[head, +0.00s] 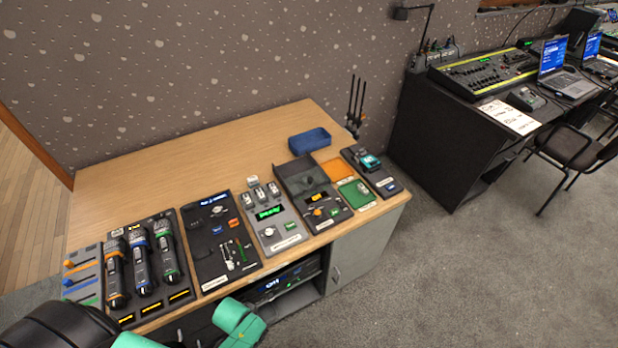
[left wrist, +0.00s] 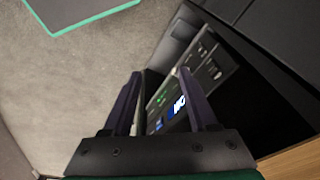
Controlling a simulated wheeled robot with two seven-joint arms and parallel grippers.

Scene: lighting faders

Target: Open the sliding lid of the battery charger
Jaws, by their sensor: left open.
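The likely battery charger is a dark unit (head: 322,210) toward the right of the table's front row in the head view. A flat dark grey cover (head: 301,175) lies over its back part, and small orange and yellow pieces show in front of it. I cannot read its label. My left gripper (left wrist: 159,74) shows in the left wrist view with its two dark fingers apart and nothing between them. It faces the rack equipment below the tabletop, away from the charger. My right gripper is in neither view.
The wooden table (head: 190,150) has free room at the back. Beside the charger stand a grey unit with a green display (head: 268,213) and orange and green trays (head: 357,193). A blue bin (head: 310,141) is behind. Rack gear (head: 270,287) sits in the open shelf below.

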